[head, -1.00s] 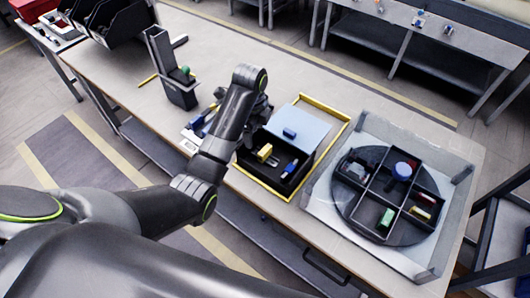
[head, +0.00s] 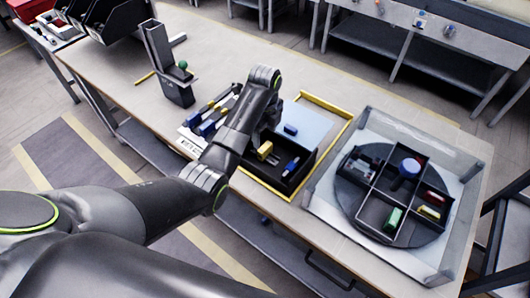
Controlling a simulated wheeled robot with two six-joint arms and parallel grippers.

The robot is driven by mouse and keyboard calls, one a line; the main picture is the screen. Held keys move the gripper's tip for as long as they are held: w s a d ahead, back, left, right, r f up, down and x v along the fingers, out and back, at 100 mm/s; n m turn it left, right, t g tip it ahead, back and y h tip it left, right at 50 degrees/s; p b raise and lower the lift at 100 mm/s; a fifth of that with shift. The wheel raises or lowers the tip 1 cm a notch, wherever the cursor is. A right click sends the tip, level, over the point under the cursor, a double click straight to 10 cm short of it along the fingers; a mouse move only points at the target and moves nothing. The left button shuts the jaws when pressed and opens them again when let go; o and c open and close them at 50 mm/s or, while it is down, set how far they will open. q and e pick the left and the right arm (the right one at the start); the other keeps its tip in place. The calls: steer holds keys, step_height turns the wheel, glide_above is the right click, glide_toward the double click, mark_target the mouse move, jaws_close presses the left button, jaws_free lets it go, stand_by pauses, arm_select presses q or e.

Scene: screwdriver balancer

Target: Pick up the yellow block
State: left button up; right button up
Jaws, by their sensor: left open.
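The yellow block (head: 265,150) lies in the black open box (head: 293,180) near the front of the table, toward its left side. A blue block (head: 291,166) lies in the same box to its right. My left gripper (head: 268,130) is over the back left part of the box, close above and behind the yellow block. It is open; its fingers are dark and mostly hidden by my own wrist, so whether they touch the block cannot be told. My right gripper is not in view.
A yellow-edged frame (head: 334,124) surrounds the box and a light blue panel (head: 312,123) with a blue block. A divided round turntable (head: 347,204) holding small parts stands at right. Screwdrivers (head: 209,127) lie left of my wrist; a grey holder (head: 158,52) stands behind them.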

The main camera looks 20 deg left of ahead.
mark_target(265, 147)
arm_select(q)
steer(key=shift+w+f+p, duration=0.15)
steer(key=shift+f+p, duration=0.4)
steer(key=shift+f, duration=3.45)
steer(key=shift+c, duration=0.3)
steer(key=c, duration=1)
steer(key=shift+r, duration=0.1)
step_height(265, 147, up, 10)
steer(key=shift+f+b, duration=0.1)
steer(key=shift+b, duration=0.35)
